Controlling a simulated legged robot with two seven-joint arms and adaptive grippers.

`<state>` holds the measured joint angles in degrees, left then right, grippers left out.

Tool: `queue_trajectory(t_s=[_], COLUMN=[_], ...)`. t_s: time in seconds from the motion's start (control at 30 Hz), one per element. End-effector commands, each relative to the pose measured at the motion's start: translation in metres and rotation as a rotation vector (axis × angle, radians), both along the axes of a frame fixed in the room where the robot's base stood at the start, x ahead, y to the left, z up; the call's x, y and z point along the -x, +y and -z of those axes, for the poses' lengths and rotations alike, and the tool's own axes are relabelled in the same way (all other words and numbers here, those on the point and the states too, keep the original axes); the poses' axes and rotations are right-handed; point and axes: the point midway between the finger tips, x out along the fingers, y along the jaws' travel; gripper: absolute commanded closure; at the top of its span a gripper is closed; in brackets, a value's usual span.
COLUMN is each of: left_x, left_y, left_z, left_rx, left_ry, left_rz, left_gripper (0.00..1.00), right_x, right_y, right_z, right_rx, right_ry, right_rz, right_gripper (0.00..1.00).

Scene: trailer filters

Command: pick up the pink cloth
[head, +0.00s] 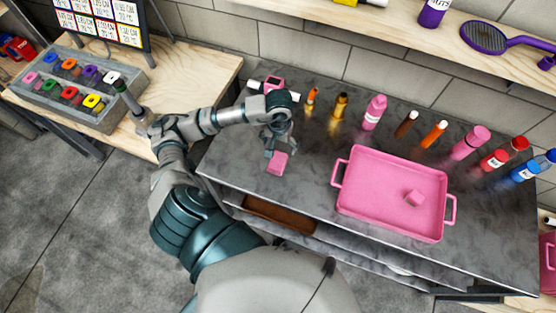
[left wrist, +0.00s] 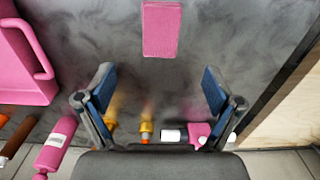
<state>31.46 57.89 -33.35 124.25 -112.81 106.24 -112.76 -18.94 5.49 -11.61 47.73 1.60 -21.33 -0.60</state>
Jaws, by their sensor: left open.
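The pink cloth (head: 277,163) is a small folded rectangle lying on the dark counter near its front edge, left of the pink tray. In the left wrist view the pink cloth (left wrist: 161,29) lies flat at the top middle, beyond the fingertips. My left gripper (head: 278,146) is just behind and above the cloth in the head view. In the left wrist view my left gripper (left wrist: 158,80) is open, with nothing between its fingers and bare counter below. My right gripper is not in view.
Several bottles, including a pink one (head: 374,113), line the back of the counter (head: 310,170). A small pink object (head: 273,84) lies at the back left. A grey crate (head: 50,103) stands on the wooden table at left.

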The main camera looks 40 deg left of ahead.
Motion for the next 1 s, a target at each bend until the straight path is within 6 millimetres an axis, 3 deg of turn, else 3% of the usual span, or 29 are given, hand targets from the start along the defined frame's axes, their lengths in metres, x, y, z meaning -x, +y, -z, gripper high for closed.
queue_trajectory(t_s=[0.2, 0.47, 0.7, 1.0], left_x=[0.0, 0.002, 0.005, 0.004], left_y=[0.005, 0.008, 0.002, 0.002], left_z=[0.047, 0.07, 0.104, 0.112], left_rx=[0.007, 0.011, 0.007, 0.003], left_ry=[0.005, 0.004, 0.003, 0.0], left_rz=[-0.002, -0.002, -0.001, -0.001], left_gripper=[0.08, 0.08, 0.08, 0.08], right_x=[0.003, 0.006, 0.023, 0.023], right_y=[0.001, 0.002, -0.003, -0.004], right_z=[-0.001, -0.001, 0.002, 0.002], right_rx=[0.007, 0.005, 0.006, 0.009], right_ry=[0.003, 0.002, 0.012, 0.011], right_rz=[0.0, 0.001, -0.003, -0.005], right_gripper=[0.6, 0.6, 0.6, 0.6])
